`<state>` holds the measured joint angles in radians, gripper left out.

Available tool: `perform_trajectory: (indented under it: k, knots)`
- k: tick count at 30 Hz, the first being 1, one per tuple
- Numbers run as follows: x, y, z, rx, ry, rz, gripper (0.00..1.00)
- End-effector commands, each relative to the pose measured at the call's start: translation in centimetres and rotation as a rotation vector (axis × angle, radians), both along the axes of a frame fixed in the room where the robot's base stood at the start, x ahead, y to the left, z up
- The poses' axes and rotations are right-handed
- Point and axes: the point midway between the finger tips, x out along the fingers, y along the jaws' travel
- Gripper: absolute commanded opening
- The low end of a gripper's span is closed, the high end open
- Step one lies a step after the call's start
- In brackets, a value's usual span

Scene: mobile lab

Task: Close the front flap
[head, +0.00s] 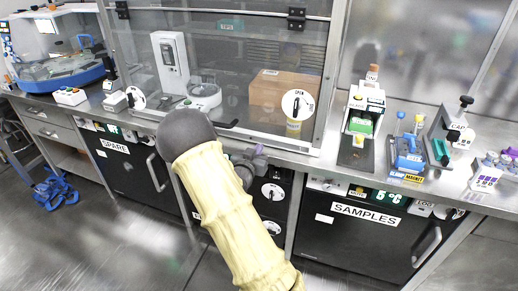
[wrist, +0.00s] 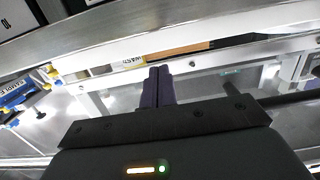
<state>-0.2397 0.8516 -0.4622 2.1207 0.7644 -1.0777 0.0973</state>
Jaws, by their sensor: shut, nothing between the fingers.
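The front flap (head: 235,70) is a large clear panel on the enclosure, with black hinges (head: 297,18) along its top. It hangs down across the front; I cannot tell whether its lower edge is fully seated. A dark handle (head: 228,124) shows near its bottom, and a black bar (wrist: 290,98) shows right of my gripper in the wrist view. My gripper (head: 259,149) is low in front of the enclosure, partly behind my arm. In the wrist view its purple fingers (wrist: 158,72) are together and empty, pointing toward a pale frame bar. Contact is unclear.
Inside the enclosure are a cardboard box (head: 270,88) and a white instrument (head: 170,60). A round dial sign (head: 297,104) is at the right. Small devices, including a blue one (head: 408,150), crowd the right bench.

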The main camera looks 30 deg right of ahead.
Motion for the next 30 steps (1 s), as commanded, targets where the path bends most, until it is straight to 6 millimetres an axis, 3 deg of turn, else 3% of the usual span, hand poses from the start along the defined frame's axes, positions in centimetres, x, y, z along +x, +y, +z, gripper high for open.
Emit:
perform_trajectory:
  k: [18, 30]
  knots:
    - [-7.1, 8.4, 1.1, 0.001, 0.002, 0.001, 0.00]
    - [-7.8, 9.0, 1.3, 0.000, 0.000, -0.002, 0.02]
